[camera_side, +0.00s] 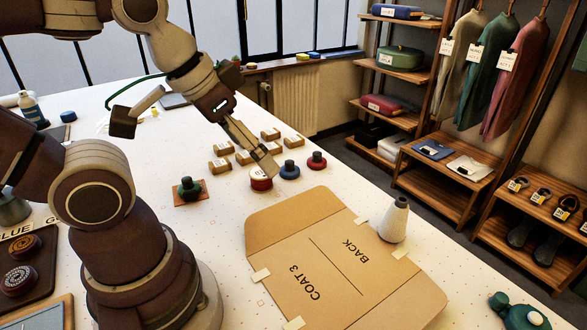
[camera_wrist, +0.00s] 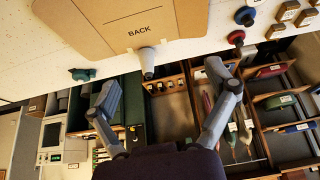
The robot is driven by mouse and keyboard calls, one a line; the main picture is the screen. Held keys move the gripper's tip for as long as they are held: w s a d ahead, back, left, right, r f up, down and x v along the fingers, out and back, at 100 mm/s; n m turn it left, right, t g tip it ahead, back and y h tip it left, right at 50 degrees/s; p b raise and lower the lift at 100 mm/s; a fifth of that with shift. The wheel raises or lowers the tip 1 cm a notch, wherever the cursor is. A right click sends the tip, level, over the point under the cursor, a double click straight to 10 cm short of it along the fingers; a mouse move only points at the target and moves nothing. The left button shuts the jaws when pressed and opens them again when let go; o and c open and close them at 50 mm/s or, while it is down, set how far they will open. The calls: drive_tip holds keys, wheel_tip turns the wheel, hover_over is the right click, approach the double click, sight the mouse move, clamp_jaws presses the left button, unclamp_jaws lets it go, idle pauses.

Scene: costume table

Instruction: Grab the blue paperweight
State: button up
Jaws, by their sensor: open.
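The blue paperweight (camera_side: 289,172) has a round blue base and a dark knob, and stands on the white table right of my gripper (camera_side: 268,168) in the side view. In the wrist view the blue paperweight (camera_wrist: 245,16) shows at the top right, outside the span of the fingers. My gripper (camera_wrist: 160,80) is open there, with its fingers spread wide and nothing between them. In the side view its fingertips overlap a red-and-white round piece (camera_side: 261,184); I cannot tell the gap in depth.
A red paperweight (camera_side: 317,161) stands right of the blue one. Small labelled boxes (camera_side: 270,134) stand behind.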

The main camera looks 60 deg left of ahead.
drive_tip(key=w+a+n+y, duration=0.1)
drive_tip(key=w+a+n, duration=0.25)
drive_tip(key=w, duration=0.35)
drive_tip(key=n+g+y, duration=0.2)
drive_tip(key=n, duration=0.3)
approach(289, 162)
drive_tip(key=shift+n, duration=0.25)
drive_tip(key=x, duration=0.5)
drive_tip(key=shift+d+f, duration=0.1)
drive_tip(key=x, duration=0.6)
drive_tip(key=c, duration=1.3)
